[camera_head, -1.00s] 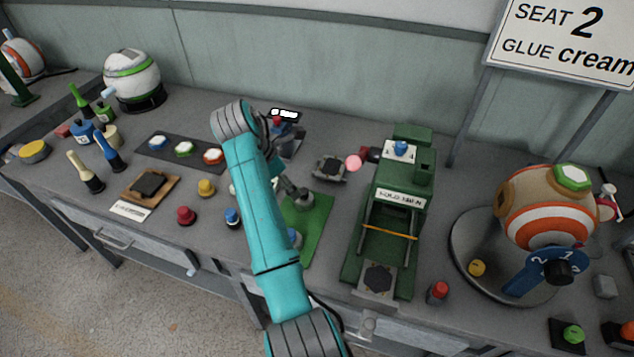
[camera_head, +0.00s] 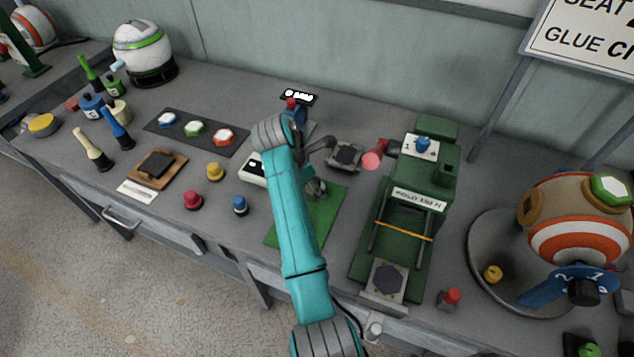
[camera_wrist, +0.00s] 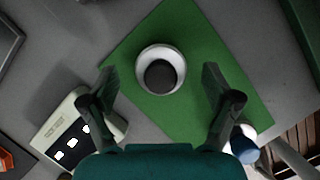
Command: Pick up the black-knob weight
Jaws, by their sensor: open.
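The black-knob weight (camera_wrist: 160,75) is a round pale disc with a dark knob on top, standing on a green mat (camera_wrist: 205,45) in the wrist view. In the head view the weight (camera_head: 317,189) shows on the mat (camera_head: 327,215) just right of my arm, which partly hides it. My gripper (camera_wrist: 160,80) is open and empty, seen from above, with one finger on each side of the weight and gaps between. I cannot tell the height of the fingertips above the mat.
A blue-knob weight (camera_head: 240,205), a red-knob one (camera_head: 193,200) and a yellow one (camera_head: 215,171) stand left of the mat. A white box with a display (camera_wrist: 70,130) is close to the left finger. The green press (camera_head: 405,225) stands to the right.

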